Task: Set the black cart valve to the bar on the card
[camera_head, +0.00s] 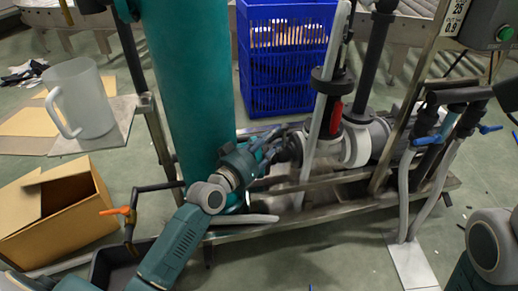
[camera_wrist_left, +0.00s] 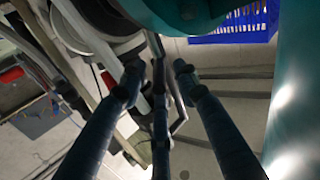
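A grey upright pipe in the head view carries a black fitting (camera_head: 326,82) with a red part (camera_head: 336,117) beside it. I cannot tell for sure whether this is the black cart valve. A white card (camera_head: 455,16) at the top right reads "25" and "0.9", and its upper part is cut off. My left gripper (camera_head: 278,150) is just right of the teal column, at the left end of the horizontal pipework. In the left wrist view its fingers (camera_wrist_left: 157,75) are spread, with nothing seen held between them. My right gripper is not in view.
The teal column (camera_head: 185,80) stands close beside my left gripper. A blue crate (camera_head: 285,75) is behind the cart's metal frame (camera_head: 330,212). Blue-handled valves (camera_head: 427,140) are at the right, and an orange-handled one (camera_head: 116,211) at the left. A cardboard box (camera_head: 60,215) is on the floor.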

